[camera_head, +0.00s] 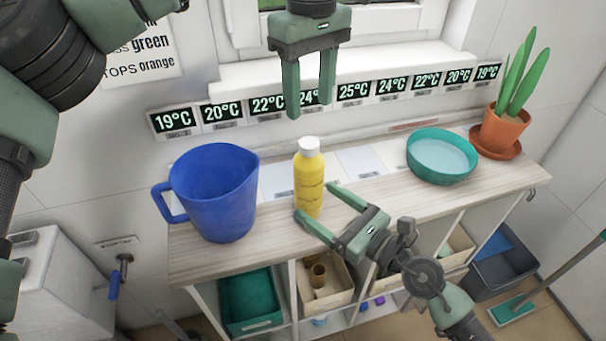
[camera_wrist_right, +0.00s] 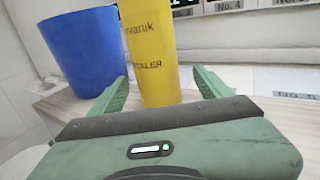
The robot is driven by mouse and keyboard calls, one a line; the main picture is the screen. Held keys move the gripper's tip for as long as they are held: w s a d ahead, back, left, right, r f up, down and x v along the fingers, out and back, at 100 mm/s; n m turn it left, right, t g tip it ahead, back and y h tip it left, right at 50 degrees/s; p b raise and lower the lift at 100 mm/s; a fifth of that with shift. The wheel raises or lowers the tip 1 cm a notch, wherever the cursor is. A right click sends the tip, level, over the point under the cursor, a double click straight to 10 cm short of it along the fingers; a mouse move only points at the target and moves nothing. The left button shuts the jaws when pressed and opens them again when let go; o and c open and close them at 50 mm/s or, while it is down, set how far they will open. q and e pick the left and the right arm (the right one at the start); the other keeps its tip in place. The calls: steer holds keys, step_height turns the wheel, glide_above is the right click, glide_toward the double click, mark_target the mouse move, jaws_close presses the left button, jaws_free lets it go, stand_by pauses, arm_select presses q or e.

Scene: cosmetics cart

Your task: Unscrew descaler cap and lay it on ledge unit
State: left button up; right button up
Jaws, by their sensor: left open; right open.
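The yellow descaler bottle (camera_head: 309,184) stands upright on the wooden top of the ledge unit (camera_head: 270,219). Its white cap (camera_head: 309,147) is on its neck. My right gripper (camera_head: 313,200) is open, with its fingers on either side of the lower part of the bottle. In the right wrist view the bottle (camera_wrist_right: 150,55) stands between the open fingers (camera_wrist_right: 160,85); I cannot tell whether they touch it. My left gripper (camera_head: 309,100) is open and empty, pointing down above the bottle, apart from the cap.
A blue jug (camera_head: 217,195) stands left of the bottle. A teal bowl (camera_head: 441,160) and a potted plant (camera_head: 503,133) stand to the right. Temperature displays (camera_head: 353,92) line the wall behind, under a white sill (camera_head: 390,60). Bins (camera_head: 250,300) fill the shelves below.

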mark_target(296, 187)
steer(key=shift+w+a+r, duration=0.1)
steer(key=shift+a+r, duration=0.15)
steer(key=shift+a, duration=0.05)
steer(key=x, duration=0.6)
steer(key=shift+w+a+f, duration=0.1)
steer(key=shift+w+a, duration=0.05)
steer(key=shift+a, duration=0.05)
jaws_close()
